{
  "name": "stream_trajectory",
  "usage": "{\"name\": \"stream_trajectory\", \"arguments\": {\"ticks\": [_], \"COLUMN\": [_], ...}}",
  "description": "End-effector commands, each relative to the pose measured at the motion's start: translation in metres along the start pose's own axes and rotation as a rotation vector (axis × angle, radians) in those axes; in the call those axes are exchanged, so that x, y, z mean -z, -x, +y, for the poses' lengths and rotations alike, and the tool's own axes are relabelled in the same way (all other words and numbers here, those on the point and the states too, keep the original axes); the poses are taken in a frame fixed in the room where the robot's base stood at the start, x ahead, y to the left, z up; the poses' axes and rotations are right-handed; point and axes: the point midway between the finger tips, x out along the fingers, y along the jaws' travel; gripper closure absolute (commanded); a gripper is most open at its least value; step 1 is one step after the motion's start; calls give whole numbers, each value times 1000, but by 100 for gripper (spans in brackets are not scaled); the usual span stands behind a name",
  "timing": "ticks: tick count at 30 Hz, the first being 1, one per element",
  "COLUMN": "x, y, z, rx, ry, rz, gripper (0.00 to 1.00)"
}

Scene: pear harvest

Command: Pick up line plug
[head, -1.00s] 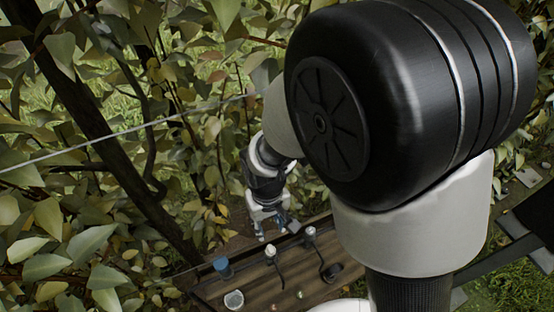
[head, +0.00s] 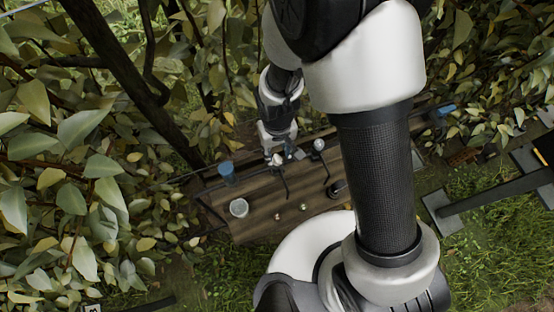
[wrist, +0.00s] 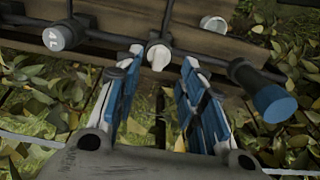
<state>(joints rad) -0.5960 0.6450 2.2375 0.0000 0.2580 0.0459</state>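My gripper (wrist: 162,62) is open, its two blue-padded fingers pointing at the bench. A small white plug with a dark stem (wrist: 159,56), which may be the line plug, lies between and just past the fingertips. A clear gap shows on the right; the left fingertip is close to it, and contact cannot be told. In the head view, my gripper (head: 277,147) hangs just above this plug (head: 276,160) at the bench's far side. A similar white-capped piece (head: 319,145) stands to the right; it shows at left in the wrist view (wrist: 62,37).
The blue-capped object (wrist: 270,101) is close to the right finger. A dark trunk (head: 130,80) and foliage stand behind.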

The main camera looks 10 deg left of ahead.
Motion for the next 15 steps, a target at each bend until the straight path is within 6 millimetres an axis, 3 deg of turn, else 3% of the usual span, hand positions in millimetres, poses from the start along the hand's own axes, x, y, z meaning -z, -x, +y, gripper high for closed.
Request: {"name": "stream_trajectory", "arguments": {"ticks": [9, 15], "x": [3, 3], "y": [-46, -49], "z": [1, 1], "rx": [0, 0], "ry": [0, 0], "rz": [-3, -1], "gripper": [63, 63]}}
